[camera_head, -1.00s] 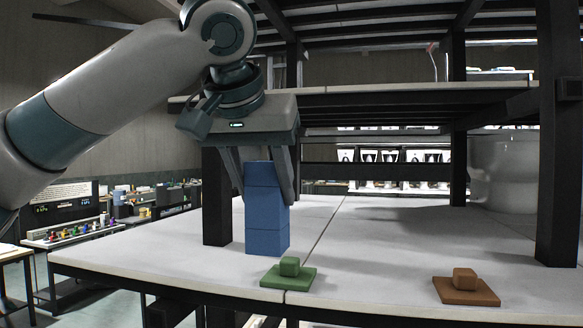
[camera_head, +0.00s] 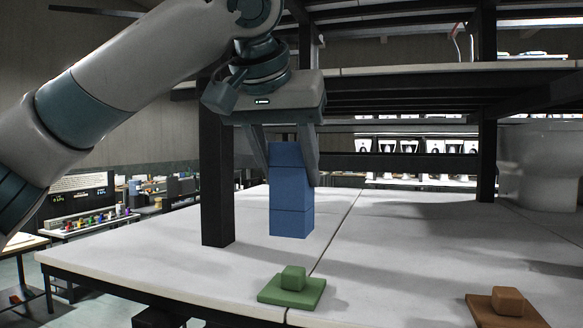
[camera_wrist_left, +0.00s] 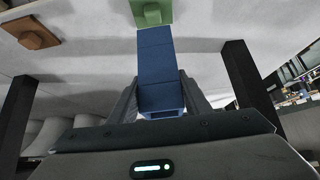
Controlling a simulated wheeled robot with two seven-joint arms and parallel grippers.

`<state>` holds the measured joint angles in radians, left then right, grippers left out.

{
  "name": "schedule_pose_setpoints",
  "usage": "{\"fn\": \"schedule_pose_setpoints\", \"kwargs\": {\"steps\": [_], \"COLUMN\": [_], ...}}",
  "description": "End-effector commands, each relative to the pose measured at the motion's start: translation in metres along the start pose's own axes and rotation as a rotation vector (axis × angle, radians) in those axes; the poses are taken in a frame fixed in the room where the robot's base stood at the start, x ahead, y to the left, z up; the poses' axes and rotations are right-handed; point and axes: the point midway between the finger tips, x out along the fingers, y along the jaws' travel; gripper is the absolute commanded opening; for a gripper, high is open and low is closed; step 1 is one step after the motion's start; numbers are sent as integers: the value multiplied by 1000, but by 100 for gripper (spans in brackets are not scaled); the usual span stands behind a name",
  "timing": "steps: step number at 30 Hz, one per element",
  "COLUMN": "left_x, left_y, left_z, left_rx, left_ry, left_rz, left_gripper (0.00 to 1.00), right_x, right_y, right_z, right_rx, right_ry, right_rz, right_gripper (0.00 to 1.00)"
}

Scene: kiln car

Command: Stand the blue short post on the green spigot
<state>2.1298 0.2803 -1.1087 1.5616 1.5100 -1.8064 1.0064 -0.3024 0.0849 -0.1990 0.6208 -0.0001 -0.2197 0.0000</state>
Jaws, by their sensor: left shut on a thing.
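The blue short post (camera_head: 291,205) is a tall block with dark seams. My left gripper (camera_head: 292,175) is shut on its upper part and holds it upright, its lower end seeming a little above the shelf. The green spigot (camera_head: 292,280), a square base with a small peg, sits on the shelf in front of and below the post, apart from it in the head view. In the left wrist view the post (camera_wrist_left: 158,65) reaches from the fingers toward the green spigot (camera_wrist_left: 152,12), and its far end overlaps the spigot's edge. My right gripper is not in view.
A brown spigot (camera_head: 508,303) stands to the right on the pale kiln car shelf (camera_head: 400,250). A dark upright (camera_head: 217,170) stands close left of the post. Another shelf (camera_head: 400,85) lies above. The shelf behind the brown spigot is clear.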

Motion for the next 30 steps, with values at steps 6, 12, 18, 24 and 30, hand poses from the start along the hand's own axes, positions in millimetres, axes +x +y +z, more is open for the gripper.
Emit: {"fn": "schedule_pose_setpoints", "kwargs": {"steps": [6,12,18,24,30], "left_x": [-1,3,11,20,28], "left_y": [0,0,0,0,0], "left_z": [0,3,10,17,24], "left_rx": [0,0,0,-1,-1], "left_ry": [2,2,3,3,3], "left_rz": [2,1,2,2,2], "left_gripper": [12,12,12,12,12], "right_x": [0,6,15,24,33], "right_y": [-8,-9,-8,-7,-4], "right_z": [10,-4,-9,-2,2], "right_rx": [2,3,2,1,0], "right_ry": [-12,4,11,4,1], "right_rz": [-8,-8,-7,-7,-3], "right_gripper": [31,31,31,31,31]}}
